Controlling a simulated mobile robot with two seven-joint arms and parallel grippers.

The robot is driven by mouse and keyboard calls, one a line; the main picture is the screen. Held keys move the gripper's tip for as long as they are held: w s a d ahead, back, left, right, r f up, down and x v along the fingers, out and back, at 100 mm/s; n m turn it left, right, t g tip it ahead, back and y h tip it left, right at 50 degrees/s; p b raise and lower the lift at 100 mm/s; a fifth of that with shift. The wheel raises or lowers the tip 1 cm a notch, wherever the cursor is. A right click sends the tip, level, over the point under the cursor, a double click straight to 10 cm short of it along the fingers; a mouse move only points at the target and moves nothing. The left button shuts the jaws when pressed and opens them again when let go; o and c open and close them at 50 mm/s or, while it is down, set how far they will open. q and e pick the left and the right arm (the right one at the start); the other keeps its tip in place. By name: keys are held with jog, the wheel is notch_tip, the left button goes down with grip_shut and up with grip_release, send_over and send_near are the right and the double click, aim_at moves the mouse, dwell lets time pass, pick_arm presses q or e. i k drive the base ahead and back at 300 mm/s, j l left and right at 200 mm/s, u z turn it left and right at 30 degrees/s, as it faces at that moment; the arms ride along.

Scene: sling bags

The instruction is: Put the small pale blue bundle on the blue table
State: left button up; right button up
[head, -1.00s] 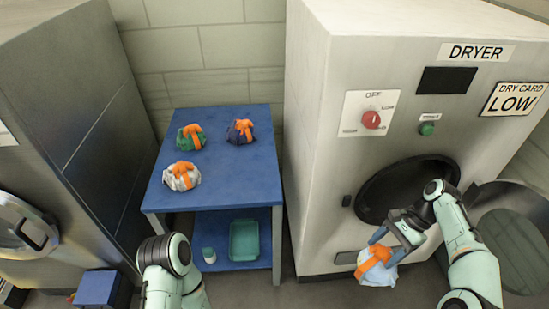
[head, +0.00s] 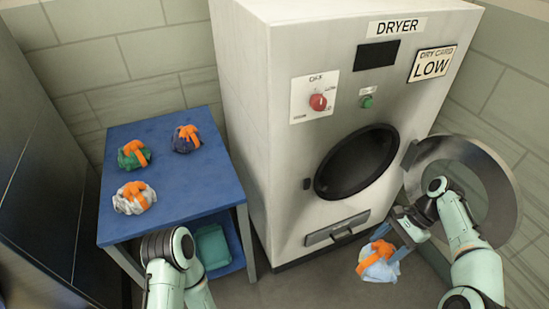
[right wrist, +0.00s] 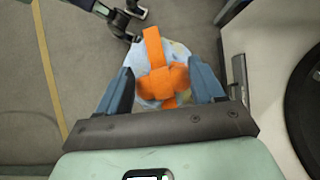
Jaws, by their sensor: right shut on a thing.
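The small pale blue bundle (head: 379,269) with an orange tie hangs from my right gripper (head: 398,247), in front of the dryer. In the right wrist view the bundle (right wrist: 176,60) sits between the two blue fingers of the gripper (right wrist: 165,85), which are shut on it. The blue table (head: 190,200) stands to the left of the dryer, well away from the bundle. My left arm shows at the bottom in front of the table; its gripper is out of the picture.
A green bundle (head: 133,154), a dark blue bundle (head: 186,139) and a white bundle (head: 134,198) lie on the table's left and back parts. Its front right is bare. The dryer (head: 300,160) has its round door (head: 490,185) open. A teal tray (head: 212,247) is on the lower shelf.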

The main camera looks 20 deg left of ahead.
aim_at(201, 184)
jog(key=k+j+u, duration=0.1)
jog(key=u, duration=0.95)
